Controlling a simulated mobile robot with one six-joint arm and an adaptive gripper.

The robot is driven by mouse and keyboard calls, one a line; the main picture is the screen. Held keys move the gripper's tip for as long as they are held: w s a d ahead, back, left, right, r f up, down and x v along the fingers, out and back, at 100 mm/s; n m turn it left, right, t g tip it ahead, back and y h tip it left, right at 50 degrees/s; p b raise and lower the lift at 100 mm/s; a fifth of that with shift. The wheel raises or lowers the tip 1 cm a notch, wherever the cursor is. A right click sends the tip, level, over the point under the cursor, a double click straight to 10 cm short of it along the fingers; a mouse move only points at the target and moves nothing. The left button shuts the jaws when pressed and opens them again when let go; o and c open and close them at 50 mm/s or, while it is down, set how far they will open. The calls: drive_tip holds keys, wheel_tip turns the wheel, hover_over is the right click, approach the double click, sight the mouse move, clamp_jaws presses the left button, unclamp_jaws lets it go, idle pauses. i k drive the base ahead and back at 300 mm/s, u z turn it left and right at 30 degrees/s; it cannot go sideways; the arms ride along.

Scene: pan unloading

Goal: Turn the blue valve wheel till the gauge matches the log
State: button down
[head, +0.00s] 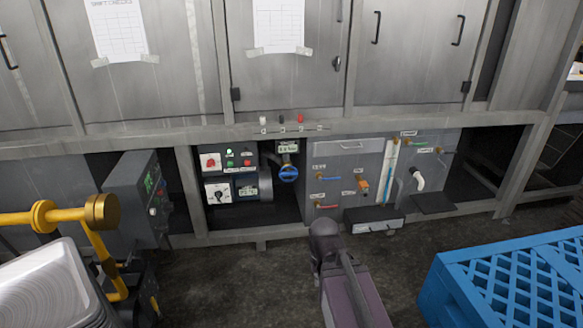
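The blue valve wheel (288,174) sits in the open bay under the steel cabinets, on a dark fitting. A small gauge display (289,147) is just above it; its digits are too small to read surely. I see no gripper fingers.
Left of the wheel is a switch panel (230,172) with a red switch and another display. A grey panel (340,180) with small coloured levers stands right. A yellow pipe (45,217) and stacked trays (45,285) are front left; a blue crate (510,280) is front right.

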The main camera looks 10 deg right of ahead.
sight(295, 172)
drive_tip(key=z, duration=0.1)
drive_tip(key=i, duration=1.05)
drive_tip(key=u, duration=0.1)
